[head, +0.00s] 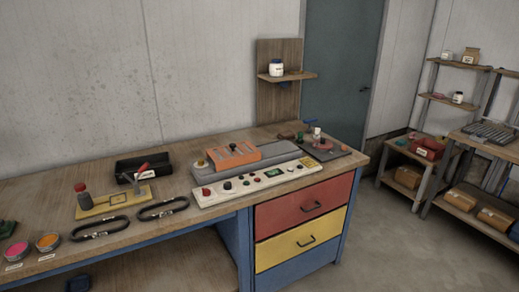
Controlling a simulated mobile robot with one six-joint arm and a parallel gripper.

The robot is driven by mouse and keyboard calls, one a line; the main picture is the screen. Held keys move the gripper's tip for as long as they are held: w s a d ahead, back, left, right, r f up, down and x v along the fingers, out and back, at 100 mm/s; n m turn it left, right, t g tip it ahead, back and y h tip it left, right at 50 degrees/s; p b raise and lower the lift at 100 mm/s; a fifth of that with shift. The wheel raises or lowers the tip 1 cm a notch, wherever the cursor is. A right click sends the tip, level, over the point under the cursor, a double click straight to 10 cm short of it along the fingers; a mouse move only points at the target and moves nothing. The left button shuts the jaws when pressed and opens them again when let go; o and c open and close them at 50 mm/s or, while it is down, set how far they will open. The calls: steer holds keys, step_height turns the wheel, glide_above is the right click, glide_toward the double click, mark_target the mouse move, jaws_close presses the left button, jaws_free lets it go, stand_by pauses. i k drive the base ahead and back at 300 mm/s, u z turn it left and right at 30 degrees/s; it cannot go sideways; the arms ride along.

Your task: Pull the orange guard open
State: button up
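The orange guard (235,155) is a small box-like cover with several dark slots on its top. It sits on the left part of a long grey machine body (278,150) on the workbench. A pale control panel (255,183) with several buttons and a small green screen runs along the machine's front. Any handle on the guard is too small to make out. My gripper does not show in the head view.
The wooden bench (185,222) also holds a black bin (143,165), a yellow board (115,201), two black loops (163,209) and pink and orange pots. A dark plate (325,149) lies right of the machine. Floor right of the drawers is clear.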

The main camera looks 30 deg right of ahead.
mark_target(228, 161)
steer(key=z, duration=0.65)
steer(key=k, duration=0.95)
steer(key=u, duration=0.05)
steer(key=i, duration=0.9)
steer(key=z, duration=0.05)
